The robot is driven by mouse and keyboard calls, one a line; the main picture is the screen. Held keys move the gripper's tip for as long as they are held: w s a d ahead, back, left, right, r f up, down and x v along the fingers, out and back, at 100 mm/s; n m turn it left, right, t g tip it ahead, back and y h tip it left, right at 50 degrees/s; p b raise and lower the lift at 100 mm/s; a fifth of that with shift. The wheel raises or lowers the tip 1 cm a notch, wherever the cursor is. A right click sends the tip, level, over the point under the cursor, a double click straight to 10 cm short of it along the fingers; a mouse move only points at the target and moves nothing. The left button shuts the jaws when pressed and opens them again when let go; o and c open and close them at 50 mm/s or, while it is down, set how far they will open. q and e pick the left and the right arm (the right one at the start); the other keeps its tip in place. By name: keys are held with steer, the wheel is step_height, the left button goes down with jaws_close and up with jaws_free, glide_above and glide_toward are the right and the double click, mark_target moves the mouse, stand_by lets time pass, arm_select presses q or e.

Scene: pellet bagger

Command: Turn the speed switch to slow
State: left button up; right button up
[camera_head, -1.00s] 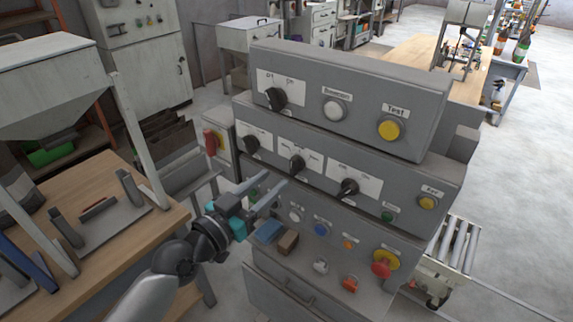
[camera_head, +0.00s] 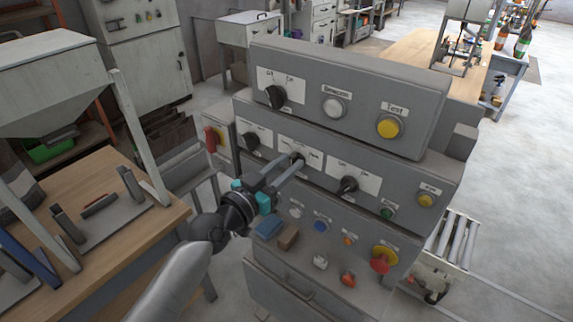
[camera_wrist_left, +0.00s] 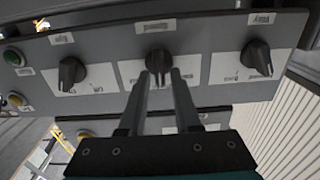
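A grey control panel carries a middle row of three black rotary switches on white plates: a left one (camera_head: 252,142), a middle one (camera_head: 299,158) and a right one (camera_head: 347,185). Their small labels are too blurred to read, so I cannot tell which is the speed switch by name. My left gripper (camera_head: 293,164) is at the middle switch. In the left wrist view its two fingers (camera_wrist_left: 161,76) are apart, with their tips at the two sides of the middle switch's knob (camera_wrist_left: 159,61). Contact cannot be told. My right gripper is out of view.
Above is another black switch (camera_head: 275,97), a white button (camera_head: 334,107) and a yellow button (camera_head: 390,127). Below, a red emergency button (camera_head: 381,263) and small blocks (camera_head: 288,237) sit near my arm. A wooden table (camera_head: 120,225) stands at left.

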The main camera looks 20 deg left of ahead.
arm_select(q)
jaws_close()
stand_by(0.5)
steer(key=n, duration=1)
steer(key=shift+w+a+f+p, duration=0.15)
steer(key=shift+w+a+p, duration=0.05)
steer(key=shift+a+p, duration=0.2)
stand_by(0.4)
steer(key=shift+o, duration=1.5)
jaws_free()
